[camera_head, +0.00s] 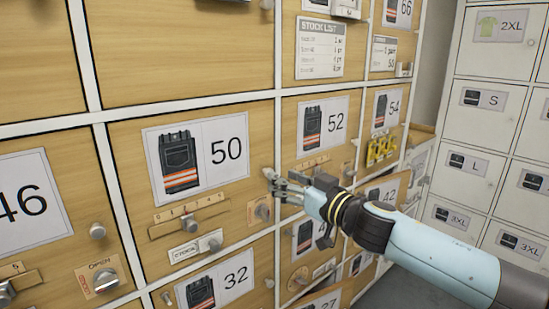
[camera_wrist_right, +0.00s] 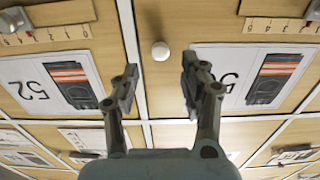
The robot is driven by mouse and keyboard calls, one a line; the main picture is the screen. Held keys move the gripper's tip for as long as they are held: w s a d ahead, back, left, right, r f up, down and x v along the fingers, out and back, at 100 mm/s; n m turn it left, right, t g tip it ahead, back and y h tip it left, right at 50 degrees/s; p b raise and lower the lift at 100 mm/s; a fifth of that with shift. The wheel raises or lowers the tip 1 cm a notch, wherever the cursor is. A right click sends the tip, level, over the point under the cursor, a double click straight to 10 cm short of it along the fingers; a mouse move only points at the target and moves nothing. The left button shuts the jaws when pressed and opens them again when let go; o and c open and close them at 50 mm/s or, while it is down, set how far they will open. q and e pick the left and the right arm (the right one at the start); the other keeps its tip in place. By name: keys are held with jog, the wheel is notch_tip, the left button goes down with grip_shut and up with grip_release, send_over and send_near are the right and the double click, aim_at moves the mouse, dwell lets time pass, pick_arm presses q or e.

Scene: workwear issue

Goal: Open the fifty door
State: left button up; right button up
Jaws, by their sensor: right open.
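The fifty door (camera_head: 130,165) is a light wood panel in the middle of the head view, with a white label reading 50 and a picture of dark trousers with orange bands. It sits shut, flush in its white frame. A small round knob is on its right edge; it shows in the right wrist view (camera_wrist_right: 160,50). My right gripper (camera_head: 273,181) is open at that edge. In the wrist view its fingers (camera_wrist_right: 160,78) stand on either side of the knob, with gaps; contact cannot be told. My left gripper is not in view.
Door 52 (camera_head: 335,165) adjoins on the right, door 46 (camera_head: 60,165) on the left. White lockers (camera_head: 480,130) stand far right.

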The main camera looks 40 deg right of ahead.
jog(key=shift+w+a+f+p, duration=0.15)
jog(key=shift+w+p, duration=0.25)
jog(key=shift+w, duration=1.8)
jog(key=shift+c, duration=0.4)
grip_shut()
